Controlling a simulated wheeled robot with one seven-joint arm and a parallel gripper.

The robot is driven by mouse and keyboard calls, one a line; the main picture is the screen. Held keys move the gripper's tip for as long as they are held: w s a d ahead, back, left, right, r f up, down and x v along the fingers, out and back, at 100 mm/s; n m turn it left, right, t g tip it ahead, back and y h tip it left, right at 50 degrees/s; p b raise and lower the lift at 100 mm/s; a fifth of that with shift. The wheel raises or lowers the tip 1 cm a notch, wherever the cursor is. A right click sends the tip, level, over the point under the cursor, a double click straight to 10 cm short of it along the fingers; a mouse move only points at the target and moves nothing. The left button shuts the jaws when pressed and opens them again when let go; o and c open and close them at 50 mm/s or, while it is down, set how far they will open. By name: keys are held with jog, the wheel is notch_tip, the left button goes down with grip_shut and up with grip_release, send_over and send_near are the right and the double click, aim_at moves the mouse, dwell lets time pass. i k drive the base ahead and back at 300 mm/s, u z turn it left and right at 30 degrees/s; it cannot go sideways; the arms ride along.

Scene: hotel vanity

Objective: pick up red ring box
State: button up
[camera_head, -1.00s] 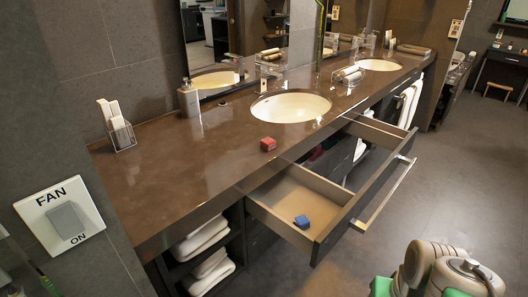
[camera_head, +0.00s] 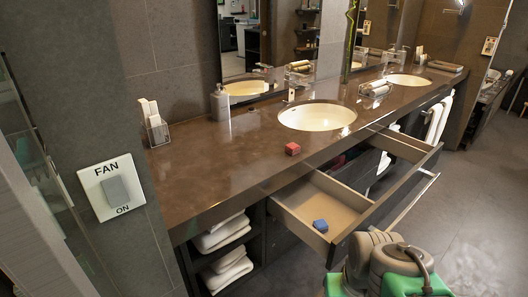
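The red ring box (camera_head: 292,149) is a small red cube. It sits on the brown vanity counter near its front edge, just in front of the near sink, with nothing touching it. Part of my arm, green and grey-brown, shows at the bottom right, in front of the drawer. My gripper is not in view.
An open drawer (camera_head: 287,210) sticks out below the counter and holds a small blue box (camera_head: 320,226). The near sink (camera_head: 317,117), soap dispenser (camera_head: 220,104) and a holder with white items (camera_head: 154,123) stand behind or left. Folded towels (camera_head: 222,232) fill shelves below.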

aim_at(293, 148)
jog(key=u, duration=0.2)
jog(key=i, duration=1)
jog(key=k, duration=1)
jog(key=z, duration=1.2)
jog(key=i, duration=0.55)
jog(key=u, duration=2.35)
